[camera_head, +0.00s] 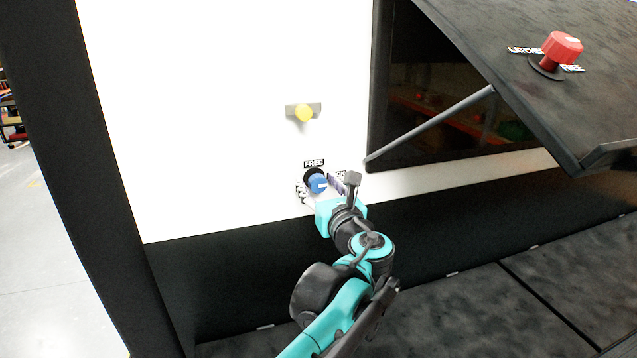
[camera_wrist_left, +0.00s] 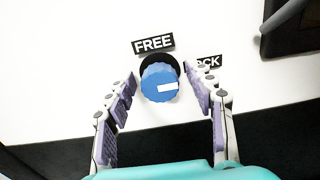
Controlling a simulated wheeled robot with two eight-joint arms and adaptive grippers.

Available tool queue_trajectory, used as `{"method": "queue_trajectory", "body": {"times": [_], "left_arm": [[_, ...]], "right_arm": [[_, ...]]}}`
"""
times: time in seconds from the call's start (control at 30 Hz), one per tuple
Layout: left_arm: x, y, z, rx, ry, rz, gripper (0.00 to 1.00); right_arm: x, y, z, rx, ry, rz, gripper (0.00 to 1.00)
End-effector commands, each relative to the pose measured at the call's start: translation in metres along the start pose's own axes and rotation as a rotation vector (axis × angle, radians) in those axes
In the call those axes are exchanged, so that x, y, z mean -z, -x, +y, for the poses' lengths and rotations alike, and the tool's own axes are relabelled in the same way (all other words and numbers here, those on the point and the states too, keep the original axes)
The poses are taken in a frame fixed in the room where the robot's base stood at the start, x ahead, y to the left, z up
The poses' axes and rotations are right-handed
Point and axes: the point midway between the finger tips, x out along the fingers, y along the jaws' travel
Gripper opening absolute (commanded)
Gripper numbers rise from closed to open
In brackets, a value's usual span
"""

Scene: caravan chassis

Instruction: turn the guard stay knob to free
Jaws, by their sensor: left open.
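The blue knob (camera_head: 317,183) sits on the white wall panel on a dark round base. In the left wrist view the blue knob (camera_wrist_left: 160,84) has a white pointer mark aimed to the right. A FREE label (camera_wrist_left: 153,44) is above it, and a label ending in "OCK" (camera_wrist_left: 208,62) at its upper right is partly covered by a finger. My left gripper (camera_head: 321,189) is open, with its fingers on either side of the knob. In the wrist view, gaps show between the fingers and the knob. My right gripper is not in view.
To the right, a dark raised flap (camera_head: 560,100) carries a red knob (camera_head: 562,47) with LATCHED and FREE labels. A grey rod (camera_head: 430,128) props the flap near my left gripper.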

Motion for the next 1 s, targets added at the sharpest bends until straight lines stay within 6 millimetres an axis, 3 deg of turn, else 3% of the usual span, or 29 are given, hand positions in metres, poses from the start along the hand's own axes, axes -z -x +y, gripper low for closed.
{"method": "queue_trajectory", "body": {"times": [0.17,0.37,0.73,1.0], "left_arm": [[0.0004,-0.0001,0.0,0.0,0.0,0.0,0.54],[0.0003,0.0,0.0001,0.0,0.0,0.0,0.04],[0.0004,0.0002,0.0002,0.0,0.035,0.0,0.04],[0.0009,0.0002,0.0003,0.0,0.191,0.0,0.04]], "right_arm": [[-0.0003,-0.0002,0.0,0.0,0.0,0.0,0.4],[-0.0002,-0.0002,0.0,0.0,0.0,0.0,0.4],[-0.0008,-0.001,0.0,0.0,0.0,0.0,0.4],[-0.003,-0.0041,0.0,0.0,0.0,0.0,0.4]]}}
